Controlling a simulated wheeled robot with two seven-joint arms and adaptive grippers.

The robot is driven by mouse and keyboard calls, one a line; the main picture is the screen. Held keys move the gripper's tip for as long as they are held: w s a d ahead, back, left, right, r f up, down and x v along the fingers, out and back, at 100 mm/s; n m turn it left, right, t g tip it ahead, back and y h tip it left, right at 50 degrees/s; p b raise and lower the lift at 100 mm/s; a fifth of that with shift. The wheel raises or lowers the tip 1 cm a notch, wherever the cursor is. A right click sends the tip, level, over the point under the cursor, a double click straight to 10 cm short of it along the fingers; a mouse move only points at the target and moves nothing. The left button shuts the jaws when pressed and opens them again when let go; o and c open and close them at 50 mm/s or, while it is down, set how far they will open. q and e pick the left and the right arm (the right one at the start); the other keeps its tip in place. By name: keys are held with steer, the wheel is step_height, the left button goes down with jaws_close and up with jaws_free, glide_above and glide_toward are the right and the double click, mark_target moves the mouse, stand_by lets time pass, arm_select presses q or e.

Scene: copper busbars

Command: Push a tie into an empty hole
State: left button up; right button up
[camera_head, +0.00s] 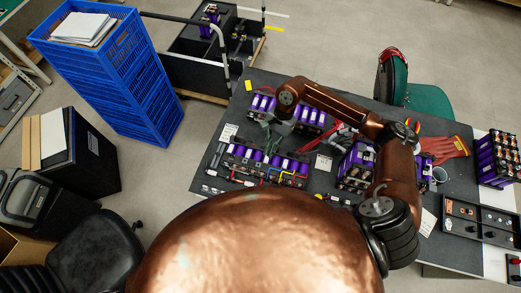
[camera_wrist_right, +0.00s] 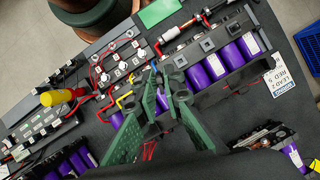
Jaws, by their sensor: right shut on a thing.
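My right gripper (camera_head: 273,138) reaches in from the right over the dark table, above a long battery module (camera_head: 262,166) with purple cells. Which hole is empty is too small to tell. My left gripper is not in view.
Another purple-cell pack (camera_head: 357,165) stands on the table (camera_head: 212,178) under my right arm. A red glove (camera_head: 447,147) and a compartment tray (camera_head: 480,220) lie to the right. A blue crate stack (camera_head: 125,75) stands at left.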

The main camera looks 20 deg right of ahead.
steer(key=a+f+m+t+y+p, duration=0.1)
steer(key=a+f+m+t+p, duration=0.15)
steer(key=m, duration=0.45)
arm_select(q)
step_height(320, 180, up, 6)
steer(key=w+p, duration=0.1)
steer(key=p, duration=0.1)
arm_select(e)
steer(key=m+t+h+b, duration=0.1)
steer(key=m+t+b, duration=0.2)
steer(key=m, duration=0.4)
glide_above(256, 164)
steer(key=d, duration=0.1)
steer(key=shift+s+d+f, duration=0.1)
steer(key=shift+s+f, duration=0.15)
steer(key=shift+f, duration=1.15)
steer(key=shift+s+d+f, duration=0.1)
steer(key=shift+s+f, duration=0.1)
steer(key=shift+f, duration=1.2)
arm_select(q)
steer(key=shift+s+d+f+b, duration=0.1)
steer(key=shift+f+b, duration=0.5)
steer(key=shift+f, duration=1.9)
arm_select(e)
steer(key=shift+f, duration=0.45)
